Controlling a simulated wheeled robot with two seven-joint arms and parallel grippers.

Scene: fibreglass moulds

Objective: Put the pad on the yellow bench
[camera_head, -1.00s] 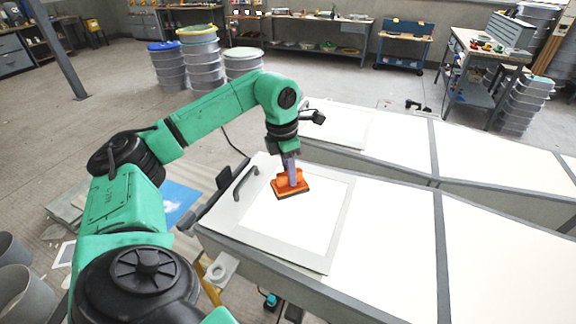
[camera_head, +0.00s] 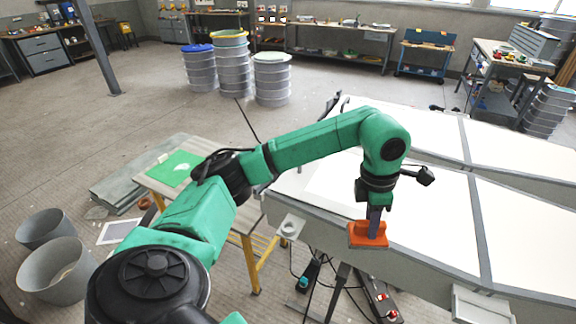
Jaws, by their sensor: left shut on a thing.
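The pad (camera_head: 367,237) is an orange block with a thin dark layer underneath. My left gripper (camera_head: 375,217) is shut on its top and points down. The pad shows in front of the grey side of the white mould, near its front edge, and I cannot tell its exact height. The yellow bench (camera_head: 251,266) stands left of the mould, with yellow legs and a pale top. A green sheet (camera_head: 172,168) lies on its top. My left arm hides part of the bench top. My right gripper is not in view.
The long white mould (camera_head: 420,217) fills the right side. A roll of tape (camera_head: 289,228) sits on a small plate between bench and mould. Cables and a power strip (camera_head: 382,300) lie on the floor below. Grey buckets (camera_head: 62,272) stand at the lower left.

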